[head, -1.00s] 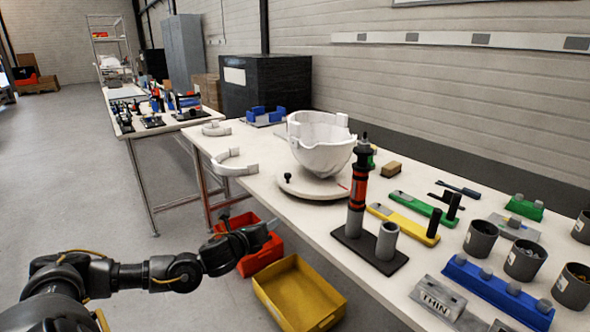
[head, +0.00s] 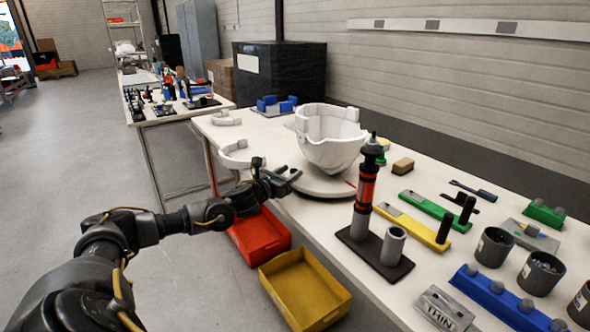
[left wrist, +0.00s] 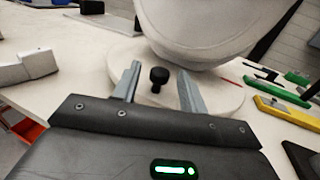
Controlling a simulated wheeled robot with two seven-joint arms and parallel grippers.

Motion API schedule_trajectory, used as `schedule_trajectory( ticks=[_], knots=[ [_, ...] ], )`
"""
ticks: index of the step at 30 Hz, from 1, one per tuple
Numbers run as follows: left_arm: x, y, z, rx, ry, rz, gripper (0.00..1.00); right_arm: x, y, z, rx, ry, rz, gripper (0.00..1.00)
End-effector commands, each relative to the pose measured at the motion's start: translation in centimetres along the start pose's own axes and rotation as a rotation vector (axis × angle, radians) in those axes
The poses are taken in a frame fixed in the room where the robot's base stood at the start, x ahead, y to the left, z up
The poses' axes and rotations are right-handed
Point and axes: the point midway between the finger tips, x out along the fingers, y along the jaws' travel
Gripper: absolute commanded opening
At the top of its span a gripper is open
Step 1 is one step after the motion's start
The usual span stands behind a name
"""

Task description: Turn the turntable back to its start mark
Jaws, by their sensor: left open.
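The turntable (head: 330,187) is a round white disc on the workbench, with a white helmet shell (head: 330,150) standing on it. A short red mark shows at the disc's right edge in both views. My left gripper (head: 291,178) is at the turntable's near left edge. In the left wrist view its two grey fingers (left wrist: 158,88) are apart, with the turntable's black knob (left wrist: 159,75) standing between and a little beyond them, apparently untouched. In the head view my gripper hides the knob. My right gripper is not in view.
A black-and-orange tool (head: 367,185) stands upright in a dark holder (head: 391,267) just right of the turntable. White curved pieces (head: 238,158) lie to the left. Red (head: 262,238) and yellow (head: 300,292) bins are below the bench edge.

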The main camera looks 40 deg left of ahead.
Motion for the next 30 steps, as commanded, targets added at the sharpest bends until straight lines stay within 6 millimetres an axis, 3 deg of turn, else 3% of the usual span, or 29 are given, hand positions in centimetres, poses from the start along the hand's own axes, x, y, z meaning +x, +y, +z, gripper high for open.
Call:
schedule_trajectory(
  ticks=[6,17,26,30],
  knots=[
    [2.4,-0.1,0.1,-0.002,-0.002,0.000,0.42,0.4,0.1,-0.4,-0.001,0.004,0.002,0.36],
    [2.8,-0.1,0.0,0.000,0.000,-0.002,0.41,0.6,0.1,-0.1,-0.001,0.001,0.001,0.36],
    [2.8,-0.1,0.0,-0.001,0.000,-0.002,0.02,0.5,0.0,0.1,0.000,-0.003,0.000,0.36],
    [2.8,-0.1,0.0,-0.001,0.000,-0.001,0.00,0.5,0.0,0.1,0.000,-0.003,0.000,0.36]
  ],
)
